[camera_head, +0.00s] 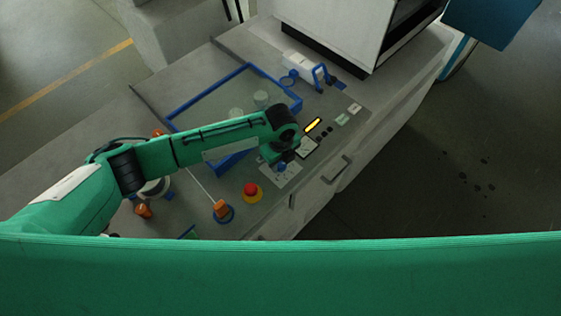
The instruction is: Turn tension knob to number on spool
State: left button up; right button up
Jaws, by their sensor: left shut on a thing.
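My left arm reaches in from the left, and my left gripper (280,163) points down over a pale dial plate (288,175) near the bench's front edge. The gripper is shut on a small blue knob (281,168) that stands on this plate; the gripper covers much of it. The plate's markings are too small to read. A round whitish spool (158,189) is partly hidden behind my left arm, and I cannot read a number on it. My right gripper is not in view.
A lit yellow strip (313,125) and a blue handle (321,76) lie farther right. A blue frame (205,90) is behind.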

pick_arm(q)
jog(key=m+b, duration=0.2)
jog(key=m, duration=0.3)
jog(key=shift+m, duration=0.3)
jog(key=m+b, duration=0.1)
jog(key=m, duration=0.3)
jog(key=shift+m+b, duration=0.3)
jog(key=shift+b, duration=0.1)
jog(key=m+b, duration=0.2)
jog(key=m, duration=0.3)
jog(key=m+b, duration=0.2)
jog(key=m, duration=0.2)
jog(key=shift+m, duration=0.3)
jog(key=o, duration=1)
jog(key=shift+r, duration=0.15)
